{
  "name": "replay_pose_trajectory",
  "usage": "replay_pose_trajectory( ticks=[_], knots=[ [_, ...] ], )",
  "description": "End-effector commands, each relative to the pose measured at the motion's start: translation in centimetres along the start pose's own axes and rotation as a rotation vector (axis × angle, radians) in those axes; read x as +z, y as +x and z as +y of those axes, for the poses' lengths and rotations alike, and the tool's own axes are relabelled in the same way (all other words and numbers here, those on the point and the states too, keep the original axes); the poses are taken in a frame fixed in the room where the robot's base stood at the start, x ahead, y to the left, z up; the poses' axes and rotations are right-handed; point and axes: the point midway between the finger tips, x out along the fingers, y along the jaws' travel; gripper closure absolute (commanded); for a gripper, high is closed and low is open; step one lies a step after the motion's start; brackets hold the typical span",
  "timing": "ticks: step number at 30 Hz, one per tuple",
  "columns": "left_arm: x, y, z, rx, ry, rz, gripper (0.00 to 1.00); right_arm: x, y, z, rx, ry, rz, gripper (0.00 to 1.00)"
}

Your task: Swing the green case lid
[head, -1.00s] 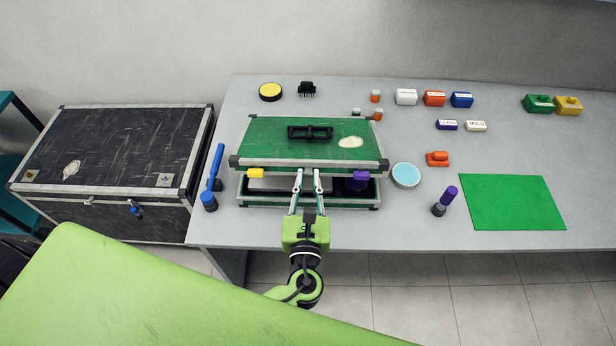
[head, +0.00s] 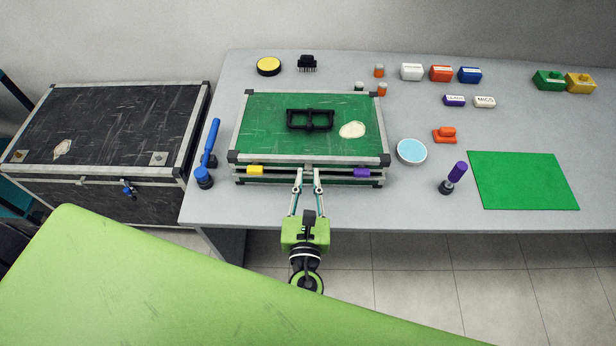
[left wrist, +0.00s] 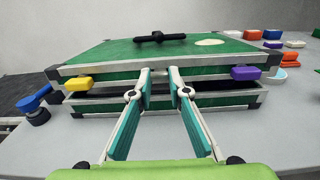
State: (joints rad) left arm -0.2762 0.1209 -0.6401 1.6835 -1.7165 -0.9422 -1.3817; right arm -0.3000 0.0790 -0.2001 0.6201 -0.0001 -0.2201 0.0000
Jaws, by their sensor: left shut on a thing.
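The green case lid (head: 262,140), with a black handle and a pale patch on top, lies almost level above the case base (head: 262,182). In the left wrist view, a narrow dark gap shows between the lid (left wrist: 115,48) and the base (left wrist: 95,104). My left gripper (head: 308,172) is shut on the middle of the lid's front edge. Its fingers (left wrist: 160,75) hide that part of the rim. A yellow latch (head: 255,171) and a purple latch (head: 361,173) sit at the front, left and right of the gripper. My right gripper is not in view.
A blue-handled tool (head: 210,148) lies close left of the case. A light-blue round tin (head: 412,152) and a purple-handled tool (head: 455,176) are to the right. A green mat (head: 522,181) lies farther right. A black trunk (head: 105,125) stands left of the table (head: 420,205).

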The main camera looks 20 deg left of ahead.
Motion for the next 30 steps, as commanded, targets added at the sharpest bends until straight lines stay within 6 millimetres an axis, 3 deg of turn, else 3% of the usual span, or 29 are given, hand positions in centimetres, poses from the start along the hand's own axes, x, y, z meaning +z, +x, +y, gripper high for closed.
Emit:
replay_pose_trajectory(
  ticks=[8, 18, 19, 21, 30],
  knots=[
    [-0.4, -0.1, 0.0, -0.001, 0.0, 0.002, 0.97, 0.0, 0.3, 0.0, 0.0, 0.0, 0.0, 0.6],
    [-3.3, -0.4, -0.1, -0.002, 0.001, 0.003, 0.97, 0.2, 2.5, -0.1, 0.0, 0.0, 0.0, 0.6],
    [-3.2, -0.4, -0.1, -0.002, 0.0, 0.003, 0.81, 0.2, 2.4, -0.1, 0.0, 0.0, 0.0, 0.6],
    [-3.0, -0.4, -0.1, -0.002, 0.0, 0.003, 0.64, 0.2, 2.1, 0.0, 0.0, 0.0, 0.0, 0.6],
    [-2.9, -0.3, 0.0, -0.001, 0.0, 0.001, 0.64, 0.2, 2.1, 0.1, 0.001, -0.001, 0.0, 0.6]
  ],
)
